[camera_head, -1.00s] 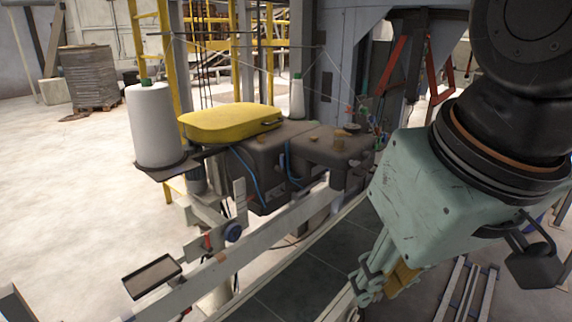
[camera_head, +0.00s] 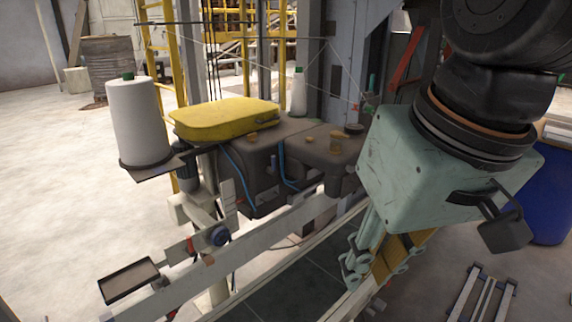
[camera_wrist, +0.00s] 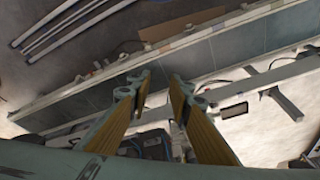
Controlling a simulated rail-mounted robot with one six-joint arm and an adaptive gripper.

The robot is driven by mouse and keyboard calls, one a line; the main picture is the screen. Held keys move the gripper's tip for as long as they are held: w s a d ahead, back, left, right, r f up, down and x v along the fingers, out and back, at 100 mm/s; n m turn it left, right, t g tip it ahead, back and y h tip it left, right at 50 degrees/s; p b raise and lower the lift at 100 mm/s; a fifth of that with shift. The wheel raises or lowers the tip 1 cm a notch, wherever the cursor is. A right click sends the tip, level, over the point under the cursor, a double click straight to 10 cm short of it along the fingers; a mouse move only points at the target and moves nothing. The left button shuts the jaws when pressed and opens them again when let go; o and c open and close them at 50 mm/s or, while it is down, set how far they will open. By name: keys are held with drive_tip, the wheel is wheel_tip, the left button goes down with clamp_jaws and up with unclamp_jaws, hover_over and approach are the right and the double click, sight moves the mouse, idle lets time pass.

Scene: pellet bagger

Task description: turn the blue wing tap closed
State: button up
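A brown machine head (camera_head: 265,165) with a yellow cover (camera_head: 226,118) stands at centre, beside a white thread cone (camera_head: 138,122). A small tray (camera_head: 130,280) juts out at lower left. The long conveyor (camera_head: 285,290) runs below. A blue barrel (camera_head: 550,195) stands at right.

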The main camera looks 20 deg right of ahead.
drive_tip(key=w+d+r+m+y+p, duration=0.15)
drive_tip(key=w+m, duration=0.25)
drive_tip(key=w, duration=0.5)
drive_tip(key=w+d+r+m+y, duration=0.1)
drive_tip(key=w+d+r+m, duration=0.15)
drive_tip(key=w, duration=0.65)
drive_tip(key=w+d+r+m+y, duration=0.1)
drive_tip(key=w+d+m, duration=0.25)
drive_tip(key=w, duration=0.45)
drive_tip(key=w+d+m+t+y+p, duration=0.1)
drive_tip(key=w+d+m+t, duration=0.35)
drive_tip(key=w+d, duration=0.75)
drive_tip(key=w+d+m+t+p, duration=0.1)
drive_tip(key=w+d+m+p, duration=0.1)
drive_tip(key=w+d+m, duration=1)
drive_tip(key=w+d+f+m+t+y+b, duration=0.1)
drive_tip(key=w+d+f+m+t, duration=0.3)
drive_tip(key=d+f, duration=0.75)
drive_tip(key=w+d+f+t+b, duration=0.1)
drive_tip(key=w+d+f+t, duration=0.1)
drive_tip(key=w+d+f, duration=0.7)
drive_tip(key=w+a+f+t+y+b, duration=0.2)
drive_tip(key=a+f+b, duration=0.1)
drive_tip(key=a+f, duration=0.4)
drive_tip(key=w+a+f+t+y+b, duration=0.3)
drive_tip(key=a+f, duration=0.4)
drive_tip(key=f, duration=0.7)
drive_tip(key=shift+w+n, duration=0.2)
drive_tip(key=shift+n, duration=0.25)
